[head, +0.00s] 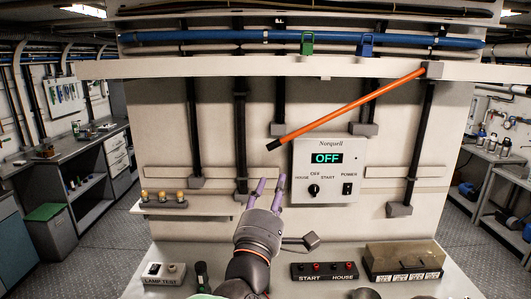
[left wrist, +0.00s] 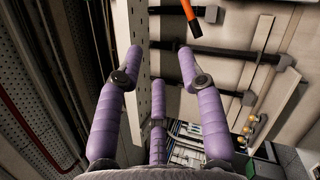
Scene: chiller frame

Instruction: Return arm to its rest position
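My left gripper (head: 271,183) reaches up in front of the panel wall, just left of the control box. Its purple fingers are spread apart with nothing between them, as the left wrist view (left wrist: 161,55) also shows. An orange bar (head: 350,107) with a black end slants down to the left from a grey bracket (head: 432,70) at the upper right. Its black end is above my fingers and apart from them. In the left wrist view the orange bar (left wrist: 188,10) shows at the top, beyond the right finger. My right gripper is not in view.
The control box (head: 320,190) reads OFF. Below it stand a START/HOUSE button box (head: 325,271), a lidded case (head: 403,257) and a LAMP TEST box (head: 164,272). Small yellow lamps (head: 163,197) sit on a ledge at left. Blue and green clips (head: 307,43) hang on the blue pipe.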

